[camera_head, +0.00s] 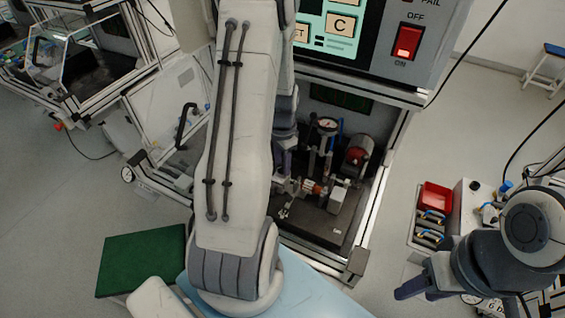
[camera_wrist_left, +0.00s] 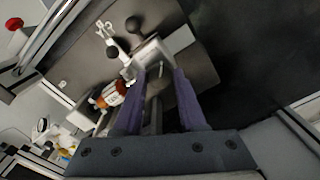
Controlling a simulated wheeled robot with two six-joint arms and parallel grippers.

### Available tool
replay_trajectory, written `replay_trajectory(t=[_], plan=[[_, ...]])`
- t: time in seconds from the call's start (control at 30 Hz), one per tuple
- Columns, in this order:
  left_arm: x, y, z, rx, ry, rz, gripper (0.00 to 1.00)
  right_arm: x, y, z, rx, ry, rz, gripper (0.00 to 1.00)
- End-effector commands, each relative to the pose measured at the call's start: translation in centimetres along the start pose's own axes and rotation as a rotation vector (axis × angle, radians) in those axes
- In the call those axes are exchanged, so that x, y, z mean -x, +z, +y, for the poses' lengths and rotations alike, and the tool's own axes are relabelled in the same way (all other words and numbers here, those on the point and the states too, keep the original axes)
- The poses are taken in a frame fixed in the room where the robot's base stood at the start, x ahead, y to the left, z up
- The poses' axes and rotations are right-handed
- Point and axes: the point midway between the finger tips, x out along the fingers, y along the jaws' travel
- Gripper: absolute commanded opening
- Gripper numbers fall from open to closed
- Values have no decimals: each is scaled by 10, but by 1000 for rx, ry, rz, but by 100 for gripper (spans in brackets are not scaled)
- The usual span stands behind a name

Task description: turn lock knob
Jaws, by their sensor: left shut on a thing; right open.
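In the left wrist view, my left gripper (camera_wrist_left: 160,74) has its two purple fingers closed around a grey metal piece (camera_wrist_left: 154,88), which looks like the lock knob. The fingers hide much of it, and its turn angle is unclear. In the head view my left arm covers much of the fixture, and the left gripper (camera_head: 284,163) shows only partly beside it. An orange and white stator (camera_wrist_left: 112,95) sits in the fixture, left of the fingers; it also shows in the head view (camera_head: 314,187). My right gripper (camera_head: 416,289) is open and empty at lower right.
The fixture's dark base plate (camera_head: 318,224) lies inside a metal-framed tester with a control panel (camera_head: 340,28) and a red switch (camera_head: 407,41) above. A dial gauge (camera_head: 327,124) stands behind.

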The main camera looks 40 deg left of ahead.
Motion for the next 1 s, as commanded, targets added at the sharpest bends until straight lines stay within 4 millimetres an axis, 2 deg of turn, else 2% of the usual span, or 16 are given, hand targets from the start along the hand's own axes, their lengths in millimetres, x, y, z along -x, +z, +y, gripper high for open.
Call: replay_trajectory(t=[0.27,1.0], plan=[[1,0,0,154,0,0,0,1,0,0,0,0,0,50],[1,0,-1,848,-1,2,0,4,0,0,0,0,0,50]])
